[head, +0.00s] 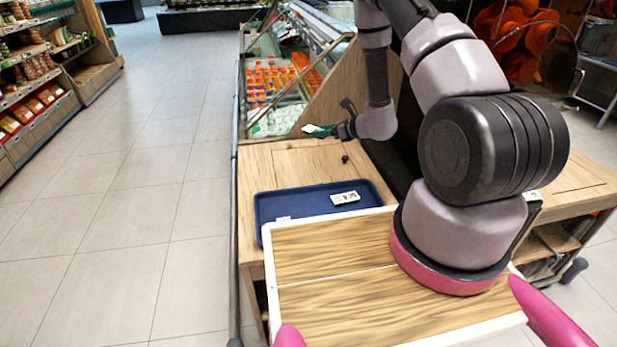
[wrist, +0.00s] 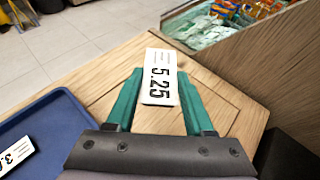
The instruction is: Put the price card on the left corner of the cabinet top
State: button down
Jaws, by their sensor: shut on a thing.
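My gripper (wrist: 160,84) is shut on a white price card (wrist: 161,68) reading 5.25, held between the teal fingertips. In the head view my gripper (head: 325,131) points left above the wooden cabinet top (head: 285,167), and the card (head: 310,128) shows as a small white patch at its tip. In the wrist view the card is over the cabinet top (wrist: 105,75), near its far corner. I cannot tell whether it touches the wood.
A blue tray (head: 282,205) lies on the near part of the cabinet with another price card (head: 345,198) in it. A glass-sided chiller with orange bottles (head: 270,78) stands behind. A small dark object (head: 345,158) is on the wood. Open floor lies left.

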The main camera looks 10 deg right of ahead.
jog(key=w+a+f+n+y, duration=0.1)
jog(key=w+a+f, duration=0.1)
jog(key=a+f, duration=0.35)
send_over(306, 175)
jog(key=shift+g, duration=0.4)
notch_tip(306, 175, down, 6)
jog(key=shift+f, duration=2.7)
jog(key=shift+f, duration=0.15)
jog(key=shift+c, duration=1.4)
grip_release()
